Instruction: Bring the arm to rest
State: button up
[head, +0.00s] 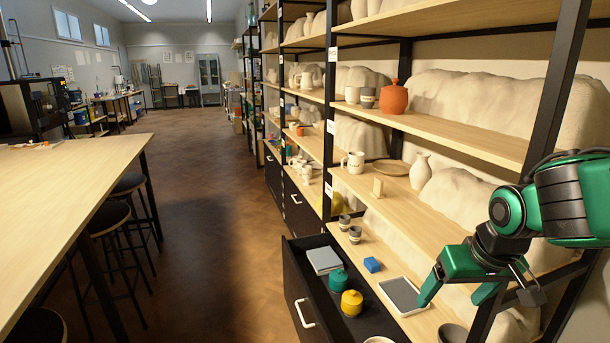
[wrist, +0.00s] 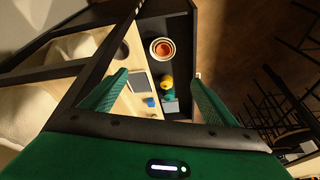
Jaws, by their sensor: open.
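My gripper (head: 458,296) is at the right of the head view, in front of the shelf rack and over its lowest boards. Its green fingers are spread apart with nothing between them. In the wrist view my gripper (wrist: 158,95) also shows open, its two fingers apart above the shelf and the open drawer. My arm reaches in from the right edge of the head view, bent downward at the wrist.
The open drawer (head: 299,313) holds a yellow jar (head: 351,303), a teal jar (head: 338,281) and a grey box (head: 324,260). A tray (head: 402,295) and a blue block (head: 372,264) lie on the low shelf. A table (head: 70,185) stands left; the aisle floor (head: 200,210) is clear.

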jog(key=s+d+m+g, duration=0.2)
jog(key=s+d, duration=0.4)
jog(key=s, duration=0.3)
jog(key=s+d+m+g, duration=0.2)
jog(key=s+d+m, duration=0.2)
jog(key=s, duration=0.5)
jog(key=shift+d+f, duration=0.35)
jog(key=shift+d, duration=0.6)
jog(key=shift+w+f, duration=0.25)
jog(key=shift+w, duration=0.35)
jog(key=shift+c, duration=0.5)
